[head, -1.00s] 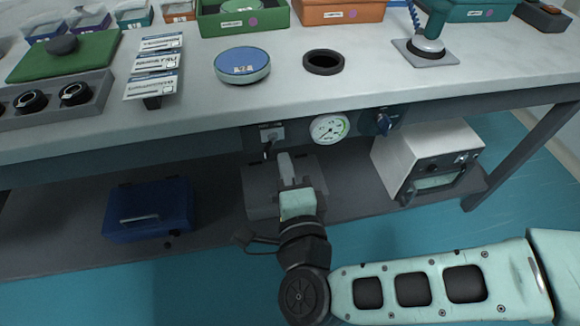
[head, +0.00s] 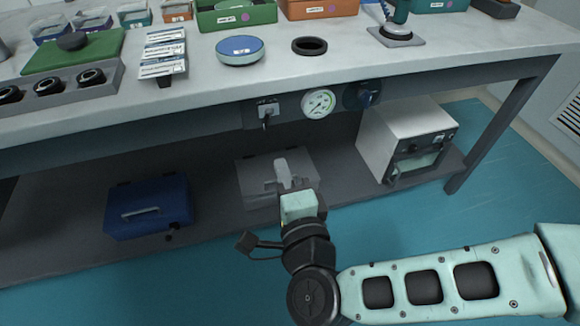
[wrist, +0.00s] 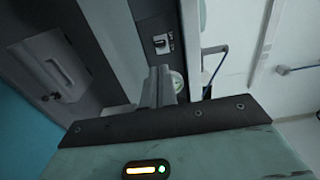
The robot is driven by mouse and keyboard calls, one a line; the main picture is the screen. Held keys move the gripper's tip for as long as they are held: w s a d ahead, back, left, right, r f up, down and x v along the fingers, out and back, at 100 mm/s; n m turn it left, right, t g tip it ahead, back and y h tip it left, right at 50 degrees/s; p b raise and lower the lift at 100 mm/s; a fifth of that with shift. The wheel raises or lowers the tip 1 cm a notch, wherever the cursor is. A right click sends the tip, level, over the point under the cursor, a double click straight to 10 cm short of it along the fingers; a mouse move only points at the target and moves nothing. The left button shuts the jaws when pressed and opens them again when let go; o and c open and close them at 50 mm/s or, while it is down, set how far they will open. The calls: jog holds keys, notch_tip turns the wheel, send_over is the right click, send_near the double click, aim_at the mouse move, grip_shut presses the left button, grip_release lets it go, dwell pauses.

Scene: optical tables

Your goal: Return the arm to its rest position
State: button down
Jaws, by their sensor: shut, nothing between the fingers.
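My gripper (head: 284,174) is shut and empty in the head view, in front of the lower shelf and below the table's front edge. Its fingers overlap a grey case on the shelf in the picture; I cannot tell the gap to it. In the wrist view the shut fingers (wrist: 159,86) point toward the table's front panel. My pale green arm (head: 450,285) reaches in from the lower right and bends at a dark joint below the gripper.
The optical table (head: 330,83) stands ahead, with a blue-topped disc (head: 240,49) and black ring (head: 309,45) on it. Below are a gauge (head: 318,103), a blue case (head: 147,206), a grey case (head: 255,178) and a white instrument box (head: 395,138). Blue floor (head: 230,275) is clear in front.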

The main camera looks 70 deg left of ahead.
dwell(0.3)
jog(key=w+d+r+n+g+h, duration=0.1)
jog(key=w+d+n+h, duration=0.5)
jog(key=d, duration=0.6)
jog(key=w+d+r+n+g+h, duration=0.1)
jog(key=w+d+n+h, duration=0.5)
jog(key=d, duration=0.5)
jog(key=d+r+m+h, duration=0.1)
jog(key=d+r+h, duration=0.2)
jog(key=d, duration=0.9)
jog(key=d+r+m+h, duration=0.2)
jog(key=d+r, duration=0.1)
jog(key=d, duration=1)
notch_tip(320, 180, up, 17)
jog(key=p, duration=1.7)
jog(key=shift+s+a+g, duration=0.15)
jog(key=shift+a+g, duration=0.15)
jog(key=shift+a, duration=0.05)
jog(key=shift+f, duration=0.1)
